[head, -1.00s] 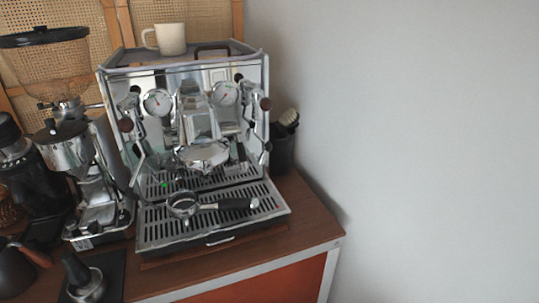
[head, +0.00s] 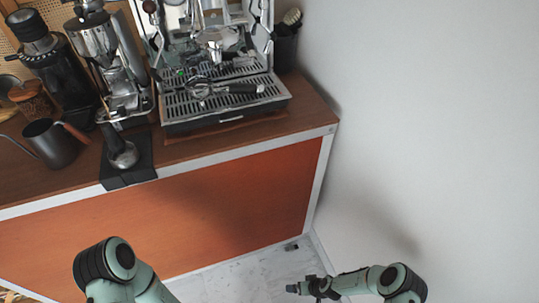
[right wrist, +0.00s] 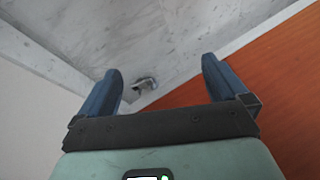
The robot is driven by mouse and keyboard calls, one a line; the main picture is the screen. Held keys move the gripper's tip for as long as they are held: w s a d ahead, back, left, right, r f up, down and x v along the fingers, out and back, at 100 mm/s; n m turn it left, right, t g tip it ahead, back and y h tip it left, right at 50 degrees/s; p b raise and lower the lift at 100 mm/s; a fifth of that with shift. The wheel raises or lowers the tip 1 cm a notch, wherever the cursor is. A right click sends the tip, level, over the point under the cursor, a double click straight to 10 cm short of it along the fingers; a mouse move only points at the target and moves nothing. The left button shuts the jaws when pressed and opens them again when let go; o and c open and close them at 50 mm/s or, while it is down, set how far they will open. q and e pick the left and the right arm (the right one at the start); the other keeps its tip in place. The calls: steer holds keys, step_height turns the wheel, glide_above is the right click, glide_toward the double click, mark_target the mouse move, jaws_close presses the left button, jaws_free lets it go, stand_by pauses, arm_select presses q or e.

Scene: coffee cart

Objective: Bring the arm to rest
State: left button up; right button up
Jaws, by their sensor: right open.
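My right arm comes in at the lower right of the head view, low in front of the cart and near the wall. Its gripper (head: 302,288) is small there. In the right wrist view my right gripper (right wrist: 160,78) shows two blue fingers spread wide apart with nothing held between them. Below the fingers are the pale marble floor and the orange cart front. A green and black link of my left arm shows at the lower left of the head view; my left gripper is out of the picture.
The coffee cart (head: 230,205) has an espresso machine (head: 215,95), a portafilter (head: 201,88) on its drip tray, a grinder (head: 105,60), a kettle (head: 52,143) and a tamper (head: 122,153). The wall (head: 430,120) is at right. A small dark object (head: 291,247) lies on the floor.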

steer(key=s+d+r+m+g+h, duration=0.15)
steer(key=s+r+m, duration=0.45)
steer(key=s+r, duration=1)
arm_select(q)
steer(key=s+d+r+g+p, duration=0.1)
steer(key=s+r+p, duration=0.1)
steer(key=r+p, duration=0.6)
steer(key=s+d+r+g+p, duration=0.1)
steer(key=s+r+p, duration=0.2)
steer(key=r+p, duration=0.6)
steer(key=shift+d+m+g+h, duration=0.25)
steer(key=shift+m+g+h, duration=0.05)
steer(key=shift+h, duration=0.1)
arm_select(e)
steer(key=s+a+r+g, duration=0.1)
steer(key=s+r, duration=0.1)
steer(key=r, duration=0.5)
steer(key=s+a+r+n+g, duration=0.1)
steer(key=s+r, duration=0.2)
steer(key=r, duration=0.5)
steer(key=shift+s+r, duration=0.15)
steer(key=shift+s, duration=0.2)
steer(key=shift+y, duration=0.25)
